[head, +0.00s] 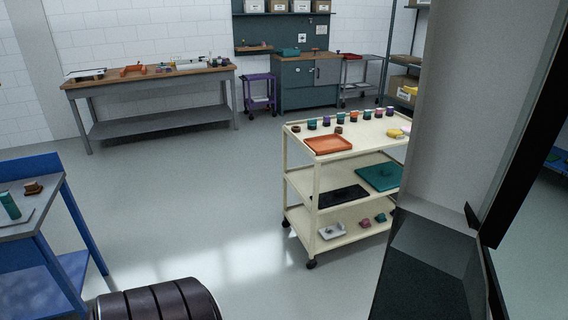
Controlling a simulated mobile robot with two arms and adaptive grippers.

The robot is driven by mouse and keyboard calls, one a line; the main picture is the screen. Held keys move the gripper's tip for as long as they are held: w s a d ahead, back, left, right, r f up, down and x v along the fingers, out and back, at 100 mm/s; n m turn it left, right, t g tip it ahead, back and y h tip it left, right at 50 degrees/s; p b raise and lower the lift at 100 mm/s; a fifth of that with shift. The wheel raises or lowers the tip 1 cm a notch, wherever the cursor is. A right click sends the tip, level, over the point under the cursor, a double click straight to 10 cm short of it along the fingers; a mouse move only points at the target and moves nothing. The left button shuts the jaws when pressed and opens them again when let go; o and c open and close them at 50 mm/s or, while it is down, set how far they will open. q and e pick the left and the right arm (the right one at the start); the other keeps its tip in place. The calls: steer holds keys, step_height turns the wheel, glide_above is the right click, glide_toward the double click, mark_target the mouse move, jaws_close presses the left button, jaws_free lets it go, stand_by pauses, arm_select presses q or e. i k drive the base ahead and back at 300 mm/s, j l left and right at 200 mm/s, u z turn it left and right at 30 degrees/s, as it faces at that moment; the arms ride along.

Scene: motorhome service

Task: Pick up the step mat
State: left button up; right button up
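No object is clearly recognisable as the step mat. A flat black rectangular piece (341,196) lies on the middle shelf of the cream trolley (318,178) and could be a mat; I cannot tell for sure. A flat teal piece (380,177) lies beside it on the same shelf, to its right, partly hidden at its right end. Neither of my grippers is in view.
The trolley's top holds an orange tray (328,144) and several small jars. A blue-framed table (45,222) stands at left, a workbench (150,84) at the back. A large grey and black structure (470,140) blocks the right. Open floor (195,190) lies between.

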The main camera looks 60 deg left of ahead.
mark_target(328, 199)
steer(key=j+u, duration=0.15)
steer(key=j, duration=0.65)
steer(key=j+u, duration=0.15)
steer(key=j, duration=0.65)
steer(key=j+u, duration=0.2)
steer(key=j, duration=0.6)
steer(key=i+j+u, duration=0.15)
steer(key=j, duration=0.6)
steer(key=i+l, duration=0.1)
steer(key=i, duration=0.35)
steer(key=i+l+u, duration=0.1)
steer(key=i, duration=0.3)
steer(key=i+l, duration=0.2)
steer(key=i, duration=0.25)
steer(key=i+l+u, duration=0.1)
steer(key=i, duration=0.35)
